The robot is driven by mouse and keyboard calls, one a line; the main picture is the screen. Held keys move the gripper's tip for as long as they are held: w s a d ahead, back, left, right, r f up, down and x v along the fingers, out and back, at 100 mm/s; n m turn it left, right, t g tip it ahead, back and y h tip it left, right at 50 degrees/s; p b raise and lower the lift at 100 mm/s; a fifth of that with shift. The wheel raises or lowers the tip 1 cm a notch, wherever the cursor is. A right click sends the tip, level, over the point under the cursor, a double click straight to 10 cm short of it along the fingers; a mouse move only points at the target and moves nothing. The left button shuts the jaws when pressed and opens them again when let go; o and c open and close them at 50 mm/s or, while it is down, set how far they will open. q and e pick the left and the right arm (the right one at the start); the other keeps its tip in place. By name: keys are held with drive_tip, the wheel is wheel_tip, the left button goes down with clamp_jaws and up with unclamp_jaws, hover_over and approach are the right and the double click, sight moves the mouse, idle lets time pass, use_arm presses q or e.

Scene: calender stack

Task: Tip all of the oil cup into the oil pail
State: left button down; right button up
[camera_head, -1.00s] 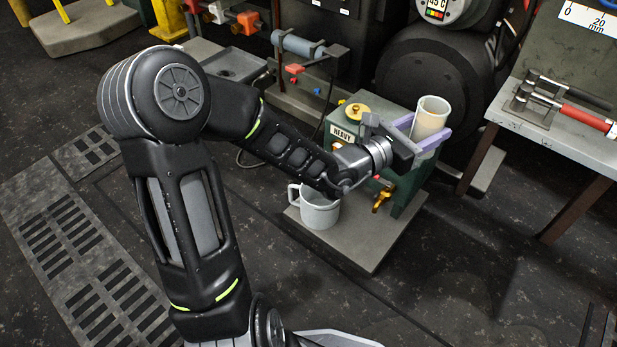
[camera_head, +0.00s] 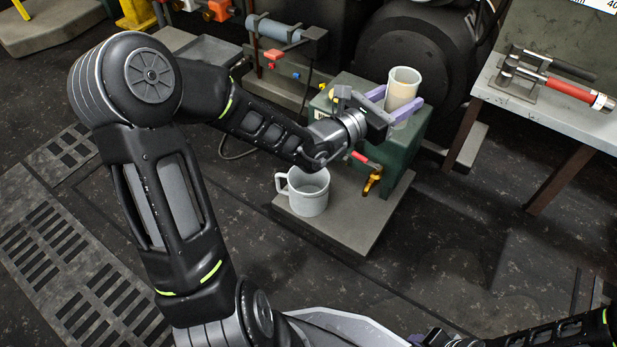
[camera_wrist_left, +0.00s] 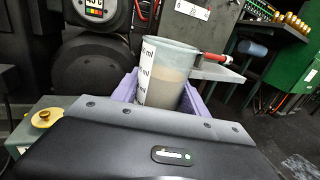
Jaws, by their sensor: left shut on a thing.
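The oil cup (camera_head: 402,88) is a pale, translucent beaker. My left gripper (camera_head: 399,101) is shut on it with purple fingers and holds it upright above the right part of a green box. In the left wrist view the cup (camera_wrist_left: 168,75) shows a white scale marked in ml and a greyish liquid inside with a level below the rim. The oil pail (camera_head: 308,197) is a grey, open, mug-like vessel with a side handle, standing on a low grey plate, nearer and left of the cup. My right gripper (camera_head: 425,338) barely shows at the bottom edge; its jaws are unclear.
The green box (camera_head: 395,150) with a brass tap (camera_head: 372,183) and red lever stands on the plate (camera_head: 350,230) beside the pail. A workbench (camera_head: 560,115) with red-handled tools is at the right. A black drum machine stands behind. Floor in front is clear.

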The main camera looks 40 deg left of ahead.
use_arm(q)
drive_tip(key=w+a+f+y+b, duration=0.1)
drive_tip(key=w+a+f, duration=0.2)
drive_tip(key=a, duration=0.2)
drive_tip(key=w+a+f+b, duration=0.1)
drive_tip(key=w+a+f, duration=0.1)
drive_tip(key=a+f, duration=0.25)
drive_tip(key=shift+n+y, duration=0.4)
drive_tip(key=shift+n, duration=0.1)
drive_tip(key=a+f, duration=0.5)
drive_tip(key=a, duration=0.1)
drive_tip(key=a+f+b, duration=0.1)
drive_tip(key=a+f, duration=0.5)
drive_tip(key=a, duration=0.1)
drive_tip(key=a+f, duration=0.6)
drive_tip(key=shift+w+a+f+b, duration=0.1)
drive_tip(key=shift+a+f+b, duration=0.1)
drive_tip(key=shift+b, duration=0.2)
drive_tip(key=s+a+f+m+h, duration=0.1)
drive_tip(key=s+a+f, duration=0.1)
drive_tip(key=f, duration=0.3)
drive_tip(key=s+a+f+h, duration=0.2)
drive_tip(key=s+a+f, duration=0.1)
drive_tip(key=f, duration=0.3)
drive_tip(key=shift+s+a+m+b, duration=0.35)
drive_tip(key=shift+s+m+b, duration=0.05)
drive_tip(key=shift+s, duration=0.4)
drive_tip(key=shift+r+m+g, duration=0.1)
drive_tip(key=shift+m+g, duration=0.2)
